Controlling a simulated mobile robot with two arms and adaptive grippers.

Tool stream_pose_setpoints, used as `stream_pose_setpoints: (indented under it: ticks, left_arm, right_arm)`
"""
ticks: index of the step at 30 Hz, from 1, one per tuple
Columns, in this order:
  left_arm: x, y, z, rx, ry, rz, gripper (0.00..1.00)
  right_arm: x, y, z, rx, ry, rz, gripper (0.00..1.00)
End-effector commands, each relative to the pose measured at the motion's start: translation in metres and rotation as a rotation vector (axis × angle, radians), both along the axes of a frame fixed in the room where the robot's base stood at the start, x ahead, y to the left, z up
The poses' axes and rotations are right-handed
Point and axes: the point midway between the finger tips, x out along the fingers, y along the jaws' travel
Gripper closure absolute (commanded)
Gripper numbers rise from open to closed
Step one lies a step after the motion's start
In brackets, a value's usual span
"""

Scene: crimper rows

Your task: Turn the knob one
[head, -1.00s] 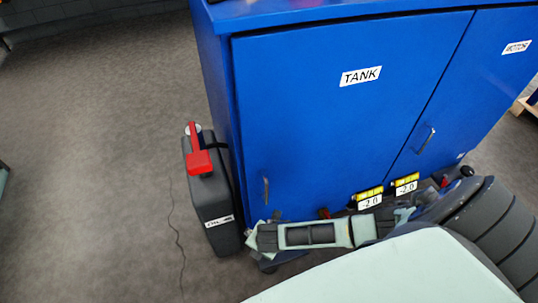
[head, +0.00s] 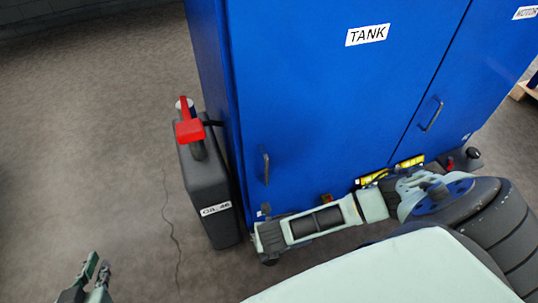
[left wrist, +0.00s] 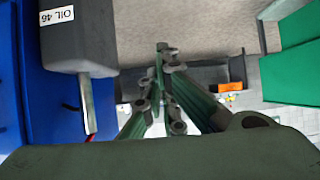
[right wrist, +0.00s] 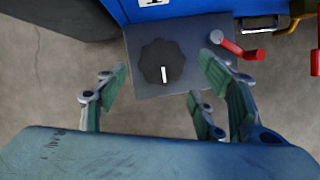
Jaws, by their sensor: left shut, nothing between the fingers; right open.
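A black scalloped knob (right wrist: 162,62) with a white pointer mark sits on a grey plate (right wrist: 198,82) beside the blue cabinet, in the right wrist view. The pointer faces down in that picture. No number shows on the knob. My right gripper (right wrist: 160,88) is open, its fingers spread just short of the knob on either side, with nothing held.
The blue cabinet (head: 330,110) bears a TANK label. A dark OIL 46 canister (head: 207,185) with a red top stands at its left side. A red lever (right wrist: 240,50) sits right of the knob. Grey floor at left is open, with a thin cable.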

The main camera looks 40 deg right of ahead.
Motion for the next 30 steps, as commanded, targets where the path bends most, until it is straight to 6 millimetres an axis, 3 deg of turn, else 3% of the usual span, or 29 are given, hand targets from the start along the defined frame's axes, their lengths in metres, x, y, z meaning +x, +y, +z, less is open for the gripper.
stream_pose_setpoints:
  ticks: [6, 15, 27, 30]
  left_arm:
    - [0.025, -0.012, 0.037, -0.051, -0.214, -0.014, 1.0]
    - [0.039, -0.022, 0.081, -0.104, -0.429, -0.029, 1.0]
    - [0.04, -0.023, 0.091, -0.115, -0.474, -0.031, 1.0]
    - [0.04, -0.023, 0.091, -0.115, -0.474, -0.031, 1.0]
  right_arm:
    - [0.007, -0.003, -0.02, 0.0, 0.0, -0.001, 0.37]
    - [0.013, -0.007, -0.035, 0.0, -0.001, -0.001, 0.37]
    - [0.014, -0.007, -0.037, 0.001, -0.001, -0.001, 0.37]
    - [0.014, -0.007, -0.037, 0.001, -0.001, -0.001, 0.44]
